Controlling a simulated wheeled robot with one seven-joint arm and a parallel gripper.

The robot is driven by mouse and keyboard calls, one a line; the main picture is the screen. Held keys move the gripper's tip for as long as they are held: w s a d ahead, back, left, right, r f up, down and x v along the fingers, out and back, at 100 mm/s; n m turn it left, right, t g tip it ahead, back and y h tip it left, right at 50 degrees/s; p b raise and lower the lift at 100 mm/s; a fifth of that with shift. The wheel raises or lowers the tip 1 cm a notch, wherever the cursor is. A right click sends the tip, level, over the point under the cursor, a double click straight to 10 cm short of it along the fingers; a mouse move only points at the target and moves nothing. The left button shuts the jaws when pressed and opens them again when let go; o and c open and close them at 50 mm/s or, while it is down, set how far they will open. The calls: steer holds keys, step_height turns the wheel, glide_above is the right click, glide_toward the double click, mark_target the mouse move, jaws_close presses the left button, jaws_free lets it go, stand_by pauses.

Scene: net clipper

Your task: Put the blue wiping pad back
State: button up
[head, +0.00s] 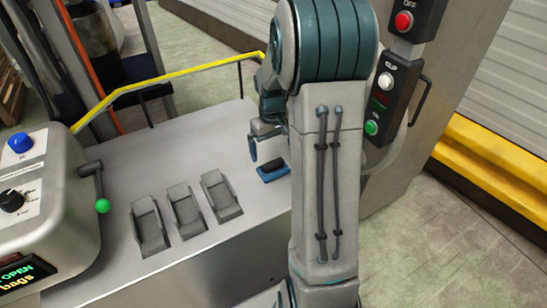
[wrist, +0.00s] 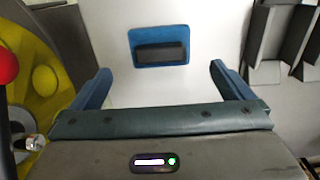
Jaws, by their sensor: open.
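The blue wiping pad (head: 273,171) lies flat on the grey machine top, just right of the row of grey holders (head: 182,209). It has a dark block-shaped grip on its upper side. In the wrist view the pad (wrist: 133,47) lies ahead of my gripper, between the lines of its two fingers. My gripper (head: 262,143) is open and empty, just above and behind the pad in the head view. Its blue fingers (wrist: 160,85) stand wide apart in the wrist view and do not touch the pad. My arm hides part of the machine top to the right.
A yellow rail (head: 165,77) runs along the machine's far edge. A control box with a green-knobbed lever (head: 102,206) stands at the left. A button panel (head: 385,90) is at the right, close to my arm. The grey top around the pad is clear.

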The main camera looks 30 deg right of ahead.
mark_target(273, 162)
steer(key=s+a+r+t, duration=0.1)
steer(key=s+a+r, duration=0.6)
steer(key=a+r, duration=0.15)
steer(key=s+a+r+t, duration=0.1)
steer(key=s+a, duration=0.4)
steer(key=s, duration=0.7)
steer(key=shift+a+r, duration=0.35)
steer(key=shift+r, duration=0.15)
steer(key=shift+w, duration=0.1)
steer(key=shift+c, duration=0.3)
